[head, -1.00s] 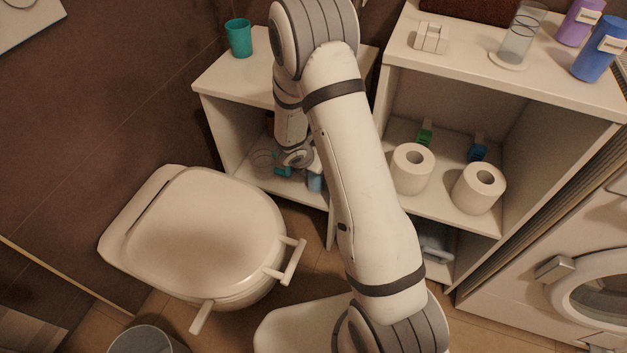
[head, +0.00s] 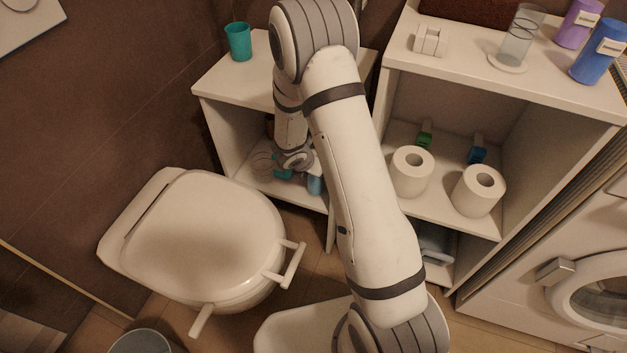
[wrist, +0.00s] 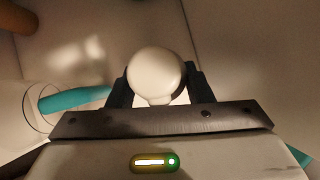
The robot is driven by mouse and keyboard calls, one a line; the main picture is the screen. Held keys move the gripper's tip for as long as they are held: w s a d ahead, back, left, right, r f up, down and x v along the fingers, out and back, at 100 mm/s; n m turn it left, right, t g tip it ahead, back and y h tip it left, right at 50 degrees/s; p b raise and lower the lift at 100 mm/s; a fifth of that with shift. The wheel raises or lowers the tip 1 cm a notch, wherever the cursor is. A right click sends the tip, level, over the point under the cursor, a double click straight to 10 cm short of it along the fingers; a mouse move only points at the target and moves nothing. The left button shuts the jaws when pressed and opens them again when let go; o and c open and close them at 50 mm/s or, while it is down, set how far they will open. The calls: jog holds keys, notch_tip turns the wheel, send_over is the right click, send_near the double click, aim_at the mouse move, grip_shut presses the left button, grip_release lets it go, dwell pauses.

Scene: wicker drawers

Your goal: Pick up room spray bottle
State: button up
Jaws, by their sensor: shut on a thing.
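My gripper (wrist: 158,88) reaches into the low white shelf unit beside the toilet. In the wrist view its two dark fingers are closed around a rounded cream-white top (wrist: 156,72), which I take to be the room spray bottle. The lower part of the bottle is hidden beneath this top and the gripper. In the head view my arm covers much of the shelf, and the held bottle cannot be made out clearly. A light blue bottle-like thing (head: 314,186) shows just right of the gripper.
A teal item (wrist: 75,100) and a clear round rim lie left of the gripper. A brown object (wrist: 15,18) is farther left. The shelf unit's top board (head: 215,78) is above, with a teal cup (head: 239,42). The toilet (head: 200,225) stands at front left; toilet rolls (head: 410,178) are right.

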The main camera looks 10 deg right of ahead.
jog(key=shift+c, duration=0.8)
jog(key=shift+r, duration=0.1)
